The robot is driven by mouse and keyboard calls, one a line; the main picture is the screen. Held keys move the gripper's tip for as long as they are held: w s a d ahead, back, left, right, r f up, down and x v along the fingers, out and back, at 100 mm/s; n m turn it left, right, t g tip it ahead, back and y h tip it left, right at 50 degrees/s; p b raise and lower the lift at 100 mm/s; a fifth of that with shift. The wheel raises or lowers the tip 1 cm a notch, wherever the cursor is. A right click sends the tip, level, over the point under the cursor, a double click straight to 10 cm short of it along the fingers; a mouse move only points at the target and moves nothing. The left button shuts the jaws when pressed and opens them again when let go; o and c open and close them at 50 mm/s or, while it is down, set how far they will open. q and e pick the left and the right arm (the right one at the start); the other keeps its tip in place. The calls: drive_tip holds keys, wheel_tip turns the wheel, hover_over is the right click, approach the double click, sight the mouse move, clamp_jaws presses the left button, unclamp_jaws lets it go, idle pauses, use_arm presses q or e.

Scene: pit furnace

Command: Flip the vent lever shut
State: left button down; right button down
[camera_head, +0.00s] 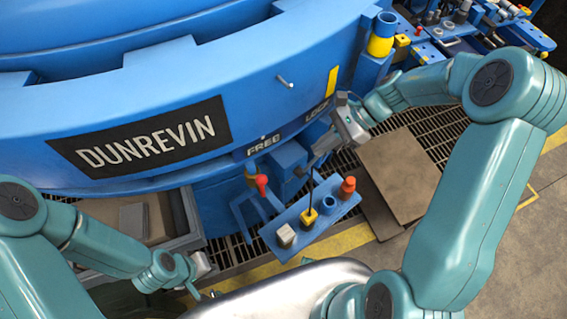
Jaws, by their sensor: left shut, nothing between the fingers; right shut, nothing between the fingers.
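Several lever-like parts show below the DUNREVIN furnace, and no readable label says which is the vent lever. A thin dark upright rod rises from a yellow block (310,216) on a small blue shelf (337,212). A red-tipped handle (262,182) sits left of it, under the FREE plate (263,145). My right gripper (308,166) reaches in from the right, shut and empty, its tips close to the top of the rod. I cannot tell if they touch. My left gripper (200,292) is shut and empty at the lower left, far from these parts.
A metal pin (285,82) sticks out of the furnace wall. A tray (187,214) lies left; brown plates (400,170) lie right on the grating.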

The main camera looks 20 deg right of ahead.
sight(260, 183)
use_arm(q)
drive_tip(key=shift+s, duration=0.15)
use_arm(e)
drive_tip(key=a+r+x, duration=0.1)
drive_tip(key=r+x, duration=0.1)
drive_tip(key=x, duration=1)
drive_tip(key=shift+a+f, duration=0.25)
drive_tip(key=shift+a, duration=0.45)
use_arm(q)
drive_tip(key=shift+r, duration=0.2)
use_arm(e)
drive_tip(key=shift+w, duration=0.1)
